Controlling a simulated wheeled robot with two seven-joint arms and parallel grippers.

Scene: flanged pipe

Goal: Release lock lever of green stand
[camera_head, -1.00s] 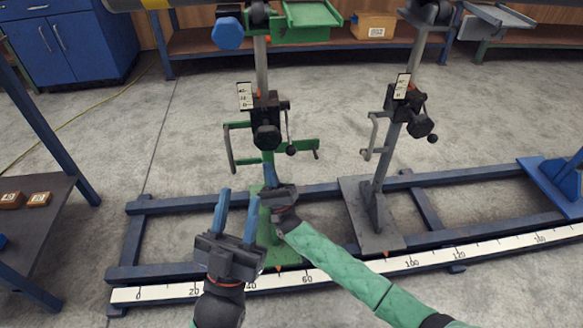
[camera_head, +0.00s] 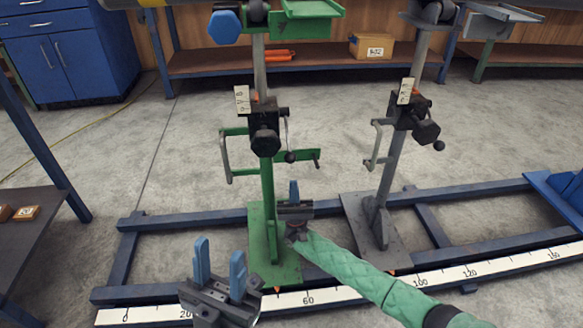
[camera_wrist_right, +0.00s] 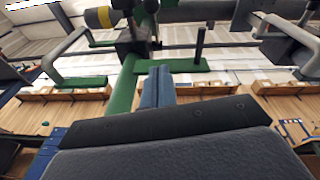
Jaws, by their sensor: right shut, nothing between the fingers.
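The green stand (camera_head: 267,192) is upright at centre left in the head view. Its black clamp block (camera_head: 264,120) has a thin lever ending in a black ball knob (camera_head: 290,156) on its right side. My right gripper (camera_head: 294,184) is shut and empty, pointing up just right of the green post and below the knob, apart from it. In the right wrist view its blue fingers (camera_wrist_right: 158,75) are together, beside the green post (camera_wrist_right: 122,88). My left gripper (camera_head: 220,246) is open and empty, low in front of the green stand's base.
A grey stand (camera_head: 393,170) with its own knobbed lever stands to the right. Blue floor rails (camera_head: 350,190) and a white ruler (camera_head: 340,294) run beneath. A green side bracket (camera_head: 305,155) and handle (camera_head: 226,160) stick out from the green stand. A dark table (camera_head: 28,235) is at left.

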